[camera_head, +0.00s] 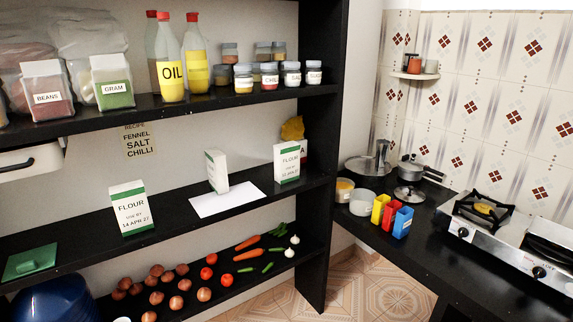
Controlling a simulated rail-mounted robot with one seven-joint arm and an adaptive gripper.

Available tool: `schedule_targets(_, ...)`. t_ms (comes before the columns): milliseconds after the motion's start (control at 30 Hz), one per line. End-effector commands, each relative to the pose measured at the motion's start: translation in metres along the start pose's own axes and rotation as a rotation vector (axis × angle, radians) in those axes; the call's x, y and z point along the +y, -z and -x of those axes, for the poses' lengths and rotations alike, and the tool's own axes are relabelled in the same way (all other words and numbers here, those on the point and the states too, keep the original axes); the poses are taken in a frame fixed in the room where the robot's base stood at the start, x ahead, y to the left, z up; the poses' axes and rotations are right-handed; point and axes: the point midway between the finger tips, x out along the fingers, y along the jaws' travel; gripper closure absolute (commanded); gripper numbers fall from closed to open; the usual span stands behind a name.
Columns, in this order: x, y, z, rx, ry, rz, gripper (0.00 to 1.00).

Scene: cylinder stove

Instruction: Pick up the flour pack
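Three white flour packs with green trim stand upright on the middle black shelf. The left flour pack (132,209) faces me and reads "FLOUR, USE BY 14 APR 27". The middle pack (216,172) is turned, showing its narrow side and a blank-looking face; it stands on or against the back edge of a white sheet (227,200). The right flour pack (287,162) stands near the shelf's right end; its label reads "FLOUR" with a date too small to read surely. My gripper is not in view.
The upper shelf (60,122) holds beans, gram, oil bottles (195,70) and jars. A green flat item (30,262) lies at the left of the middle shelf. Vegetables (205,294) lie below. A black post (322,150) separates the shelves from the stove counter (430,250).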

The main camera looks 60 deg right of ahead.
Motion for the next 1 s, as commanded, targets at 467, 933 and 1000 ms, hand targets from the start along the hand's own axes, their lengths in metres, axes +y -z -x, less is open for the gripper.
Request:
schedule_targets(467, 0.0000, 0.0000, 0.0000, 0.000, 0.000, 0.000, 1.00)
schedule_targets(933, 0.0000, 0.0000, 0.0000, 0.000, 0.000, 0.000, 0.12)
schedule_targets(1000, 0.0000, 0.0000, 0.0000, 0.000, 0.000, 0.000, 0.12)
